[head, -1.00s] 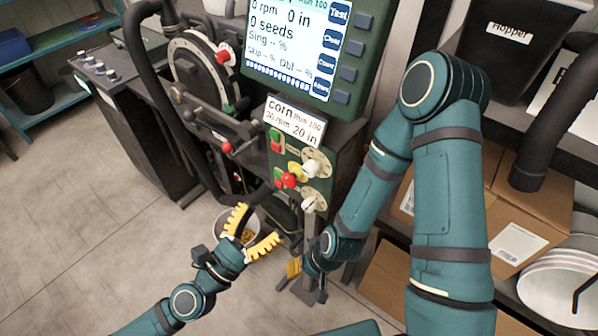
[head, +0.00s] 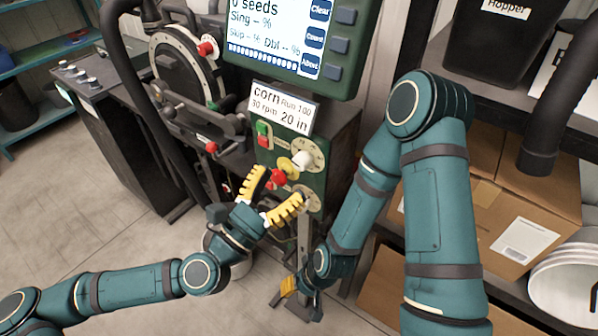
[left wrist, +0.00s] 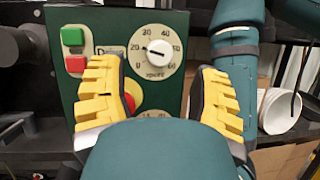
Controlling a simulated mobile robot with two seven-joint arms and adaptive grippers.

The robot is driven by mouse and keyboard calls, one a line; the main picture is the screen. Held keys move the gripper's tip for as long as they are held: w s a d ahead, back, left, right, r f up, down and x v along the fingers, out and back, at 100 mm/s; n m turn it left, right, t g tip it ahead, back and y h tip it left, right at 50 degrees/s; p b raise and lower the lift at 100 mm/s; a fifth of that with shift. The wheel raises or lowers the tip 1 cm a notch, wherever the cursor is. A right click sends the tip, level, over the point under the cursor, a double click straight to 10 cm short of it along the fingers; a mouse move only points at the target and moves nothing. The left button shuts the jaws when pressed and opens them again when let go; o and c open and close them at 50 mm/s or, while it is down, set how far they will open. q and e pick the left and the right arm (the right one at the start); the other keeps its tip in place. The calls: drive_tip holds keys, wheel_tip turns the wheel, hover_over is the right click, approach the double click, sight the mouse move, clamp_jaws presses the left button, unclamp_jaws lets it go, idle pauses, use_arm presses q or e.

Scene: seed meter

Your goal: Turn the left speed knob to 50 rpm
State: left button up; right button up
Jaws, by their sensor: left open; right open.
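A green control panel (head: 317,182) carries two round dials with white knobs. The upper white knob (head: 302,158) also shows in the left wrist view (left wrist: 158,47), on a dial marked about 0 to 60; its mark seems to point left, near the low numbers. The lower dial (head: 308,194) is mostly hidden behind my left gripper. I cannot read which knob is the left speed one. My left gripper (head: 281,184) is open and empty, in front of the panel, below the upper knob in the head view.
A red mushroom button (head: 277,178) on yellow sits between my left fingers. Green (head: 263,129) and red (head: 263,141) buttons are at upper left of the panel. A sign (head: 283,107) and screen (head: 285,40) are above. My right arm stands close on the right.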

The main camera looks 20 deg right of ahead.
sight(297, 166)
use_arm(q)
drive_tip(key=shift+x, duration=2.75)
clamp_jaws()
